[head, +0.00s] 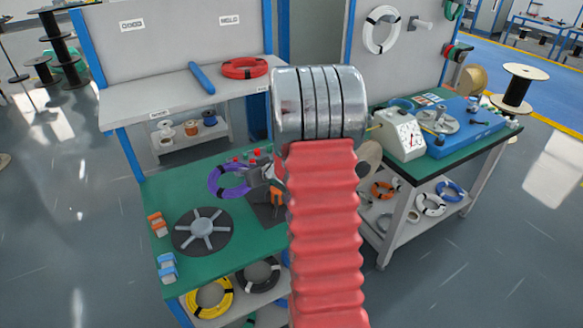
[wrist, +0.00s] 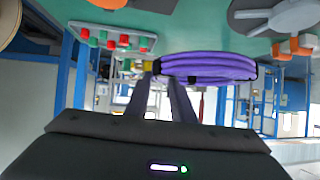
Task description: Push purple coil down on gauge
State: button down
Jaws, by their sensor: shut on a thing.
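The purple coil (head: 214,182) is a bundled ring with dark ties above the left green bench. In the wrist view the purple coil (wrist: 215,66) lies across the fingertips of my gripper (wrist: 164,76), which is shut on its near edge. A white box with a round dial (head: 411,138), which looks like the gauge, stands on the right bench, well apart from the coil. I cannot tell whether the coil touches the bench.
The left green bench (head: 200,268) carries a dark spoked disc (head: 202,231), orange clips (head: 157,224), blue clips (head: 167,267) and a rack of red and green pieces (wrist: 118,40). A grey shelf (head: 160,95) stands behind it. A blue machine (head: 465,139) sits beside the dial box.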

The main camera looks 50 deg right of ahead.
jog(key=s+d+m+h, duration=0.1)
jog(key=s+d, duration=0.8)
jog(key=d, duration=0.3)
jog(key=shift+f, duration=0.15)
jog(key=shift+f, duration=2.25)
jog(key=shift+s, duration=0.4)
jog(key=shift+f, duration=0.95)
jog(key=shift+f, duration=0.2)
jog(key=shift+a+f, duration=0.15)
jog(key=shift+f, duration=0.05)
